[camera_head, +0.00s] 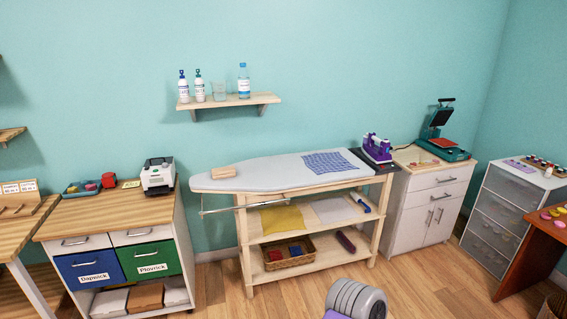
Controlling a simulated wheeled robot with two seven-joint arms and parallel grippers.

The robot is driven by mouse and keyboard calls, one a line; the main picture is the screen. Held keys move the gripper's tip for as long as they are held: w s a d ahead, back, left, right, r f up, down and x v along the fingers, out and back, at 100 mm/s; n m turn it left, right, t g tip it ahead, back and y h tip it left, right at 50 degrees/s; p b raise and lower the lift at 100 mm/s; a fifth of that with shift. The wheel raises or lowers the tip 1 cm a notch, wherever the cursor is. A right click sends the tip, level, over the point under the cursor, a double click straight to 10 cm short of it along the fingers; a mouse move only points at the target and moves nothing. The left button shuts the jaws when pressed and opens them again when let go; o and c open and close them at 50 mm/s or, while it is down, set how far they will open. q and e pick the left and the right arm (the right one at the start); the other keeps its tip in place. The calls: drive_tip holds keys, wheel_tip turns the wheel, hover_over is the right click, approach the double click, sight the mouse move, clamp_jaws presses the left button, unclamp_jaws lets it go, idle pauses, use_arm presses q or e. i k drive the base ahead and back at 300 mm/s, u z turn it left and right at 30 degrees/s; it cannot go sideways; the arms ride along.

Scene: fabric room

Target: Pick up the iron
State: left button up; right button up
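The purple and white iron (376,148) stands at the right end of the ironing board (255,174), on a dark rest (385,166). A blue patterned cloth (330,162) lies flat on the board just left of the iron. Neither of my grippers shows in the head view, so I cannot see if they are open or shut. Nothing touches or covers the iron as far as I can see.
A wooden block (223,172) lies on the board's left end. A wooden shelf unit (262,240) under the board holds cloths and a basket (290,257). A white cabinet (428,205) with a heat press (441,140) stands to the right. Floor (420,285) is open in front.

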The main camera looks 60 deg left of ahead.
sight(377, 155)
drive_tip(key=u, duration=1.65)
